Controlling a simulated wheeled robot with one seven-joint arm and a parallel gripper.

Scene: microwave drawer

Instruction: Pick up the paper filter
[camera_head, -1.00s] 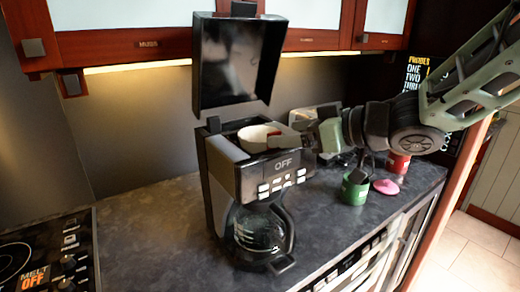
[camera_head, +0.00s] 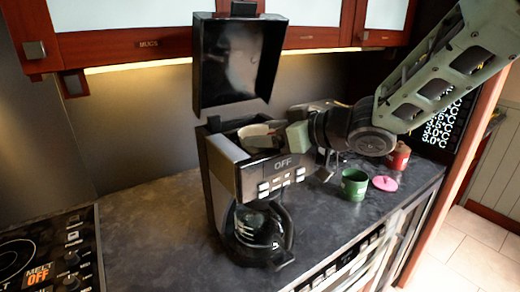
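The coffee machine (camera_head: 228,170) stands on the counter with its black lid (camera_head: 238,62) raised. A pale paper filter (camera_head: 257,134) sits in the open top of the machine; only part of its rim and side shows. My gripper (camera_head: 276,138) reaches in from the right at the machine's top, with its fingers at or just beside the filter's right side. The fingers are small and partly dark against the machine, so I cannot tell whether they are open or touch the filter. The glass carafe (camera_head: 258,232) sits under the brew head.
A green can (camera_head: 354,185), a pink lid (camera_head: 385,183) and a red can (camera_head: 398,157) stand to the right. A toaster-like appliance is partly hidden behind my arm. A stove (camera_head: 50,255) is at the left. The counter (camera_head: 150,225) left of the machine is clear.

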